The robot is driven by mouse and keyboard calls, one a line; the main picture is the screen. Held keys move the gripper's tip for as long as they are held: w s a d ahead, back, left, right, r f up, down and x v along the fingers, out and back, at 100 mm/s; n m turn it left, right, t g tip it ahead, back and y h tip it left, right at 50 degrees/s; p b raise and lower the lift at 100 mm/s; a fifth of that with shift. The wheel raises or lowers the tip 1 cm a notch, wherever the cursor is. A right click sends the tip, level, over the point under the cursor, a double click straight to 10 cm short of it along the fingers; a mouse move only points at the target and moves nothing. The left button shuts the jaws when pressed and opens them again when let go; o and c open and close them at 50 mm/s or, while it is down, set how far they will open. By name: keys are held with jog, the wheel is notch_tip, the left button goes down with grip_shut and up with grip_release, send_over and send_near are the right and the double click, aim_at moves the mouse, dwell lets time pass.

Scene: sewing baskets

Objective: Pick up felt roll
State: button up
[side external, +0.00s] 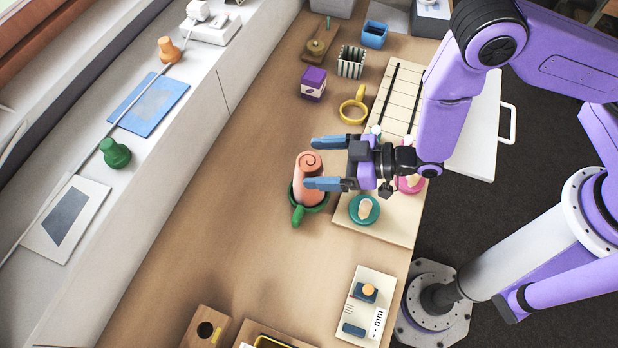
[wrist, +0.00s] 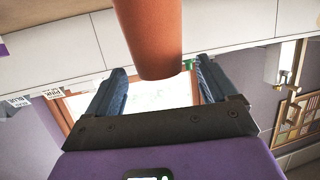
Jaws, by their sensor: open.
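The felt roll (side external: 306,170) is salmon-coloured with a spiral end. It stands upright, slightly tilted, in a green round holder (side external: 297,215) with a handle, on the wooden bench. My gripper (side external: 318,163) has blue fingers and is open, coming from the right at the height of the roll's upper part. In the side view the nearer fingertip overlaps the roll's right edge; I cannot tell if they touch. In the wrist view the roll (wrist: 150,38) shows large at the top, between and beyond the open fingers of my gripper (wrist: 158,78). Nothing is held.
A pale board (side external: 378,225) with a teal spool (side external: 364,209) and a pink one lies under my gripper. A yellow ring (side external: 354,105), purple box (side external: 313,84), striped holder (side external: 351,62) and blue cup (side external: 374,34) stand further back. The bench left of the roll is clear.

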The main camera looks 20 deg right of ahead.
jog(key=shift+x, duration=1.35)
grip_shut()
jog(key=shift+r, duration=0.1)
